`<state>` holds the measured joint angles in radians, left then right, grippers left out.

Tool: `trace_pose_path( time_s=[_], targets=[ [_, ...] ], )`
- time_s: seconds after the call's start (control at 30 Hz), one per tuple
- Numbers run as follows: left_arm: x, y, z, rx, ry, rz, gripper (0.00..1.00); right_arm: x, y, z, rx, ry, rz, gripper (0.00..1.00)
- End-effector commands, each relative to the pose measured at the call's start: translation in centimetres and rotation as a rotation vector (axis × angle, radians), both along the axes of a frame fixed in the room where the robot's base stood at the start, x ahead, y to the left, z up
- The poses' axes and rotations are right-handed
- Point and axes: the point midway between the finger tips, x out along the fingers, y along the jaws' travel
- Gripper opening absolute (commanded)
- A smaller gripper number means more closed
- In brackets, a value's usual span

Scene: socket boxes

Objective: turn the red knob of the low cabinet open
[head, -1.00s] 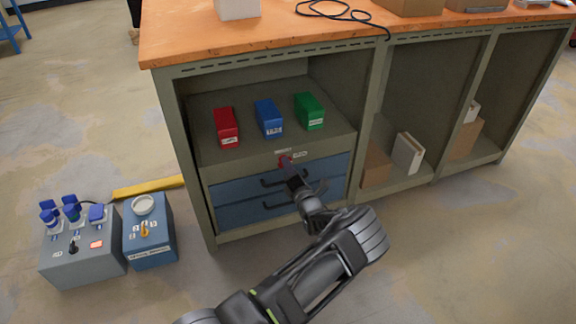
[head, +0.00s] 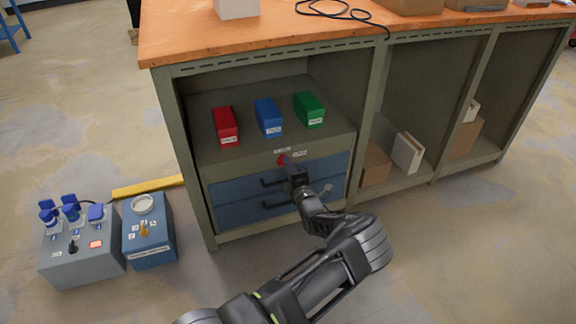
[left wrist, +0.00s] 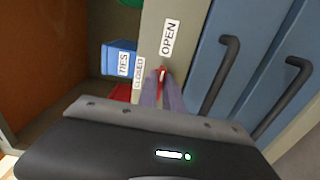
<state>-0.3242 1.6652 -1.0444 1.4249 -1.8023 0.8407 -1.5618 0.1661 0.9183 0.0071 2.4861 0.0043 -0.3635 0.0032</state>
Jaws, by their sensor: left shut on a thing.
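The red knob (head: 282,160) sits on the strip above the blue drawers of the low cabinet (head: 195,185). It also shows in the left wrist view (left wrist: 162,72), between my fingertips. My left gripper (head: 289,168) is shut on the knob, its fingers largely hiding it. In the left wrist view the fingers of the gripper (left wrist: 162,88) point at the knob, with the OPEN label (left wrist: 169,38) and the CLOSED label (left wrist: 139,72) close by. The knob's exact angle is hard to tell. My right gripper is out of view.
Red (head: 226,126), blue (head: 268,118) and green (head: 309,110) boxes stand on the shelf above the knob. Two drawer handles (head: 275,183) lie just below it. A grey box with blue-topped plugs (head: 80,262) and a blue box (head: 150,245) stand on the floor at left.

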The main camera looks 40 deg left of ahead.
Motion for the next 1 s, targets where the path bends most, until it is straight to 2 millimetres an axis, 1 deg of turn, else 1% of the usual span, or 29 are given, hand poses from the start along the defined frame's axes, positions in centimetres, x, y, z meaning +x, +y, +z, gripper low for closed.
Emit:
trace_pose_path(
  time_s=[0.17, 0.2, 0.43, 0.77, 0.87, 1.0],
  targets=[
    [0.1, 0.0, 0.1, 0.003, 0.001, -0.003, 0.00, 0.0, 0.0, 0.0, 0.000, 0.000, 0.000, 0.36],
    [0.1, 0.0, 0.1, 0.003, 0.001, -0.003, 0.12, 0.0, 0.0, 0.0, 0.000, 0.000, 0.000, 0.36],
    [0.1, 0.0, 0.0, 0.001, 0.000, -0.002, 0.31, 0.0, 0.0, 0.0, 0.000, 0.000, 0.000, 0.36],
    [-0.1, -0.2, 0.0, 0.001, 0.001, -0.001, 0.32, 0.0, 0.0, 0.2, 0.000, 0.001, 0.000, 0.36],
    [-0.6, -0.9, 0.1, 0.000, 0.002, -0.002, 0.32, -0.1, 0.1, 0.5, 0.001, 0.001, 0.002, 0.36],
    [-1.7, -2.7, 0.3, 0.000, 0.002, -0.003, 0.32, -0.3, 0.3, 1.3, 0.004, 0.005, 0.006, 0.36]
  ],
)
